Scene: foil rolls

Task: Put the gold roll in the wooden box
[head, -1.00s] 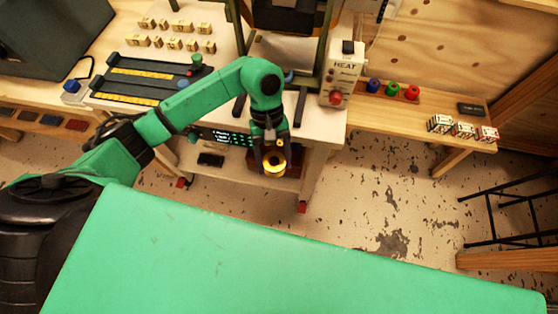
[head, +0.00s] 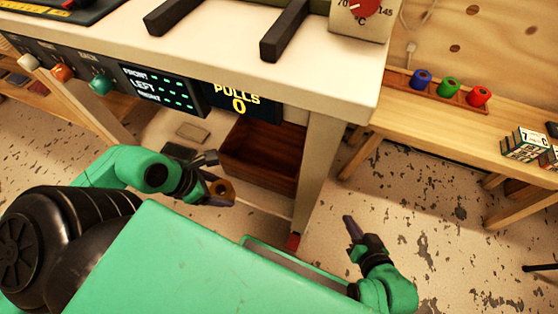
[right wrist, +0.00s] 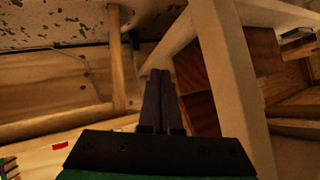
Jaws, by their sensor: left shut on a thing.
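The gold roll (head: 222,190) is in the jaws of my left gripper (head: 218,191) in the head view. It looks dark gold, with a hole in its middle. The open wooden box (head: 283,166) is reddish brown and stands on the low shelf under the white bench. My right gripper (head: 350,228) is empty, right of the bench leg. Its fingers (right wrist: 160,100) lie together in the right wrist view.
The pale bench leg (head: 317,165) stands between the box and my right gripper. A side bench (head: 470,115) at the right holds blue, green and red rolls.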

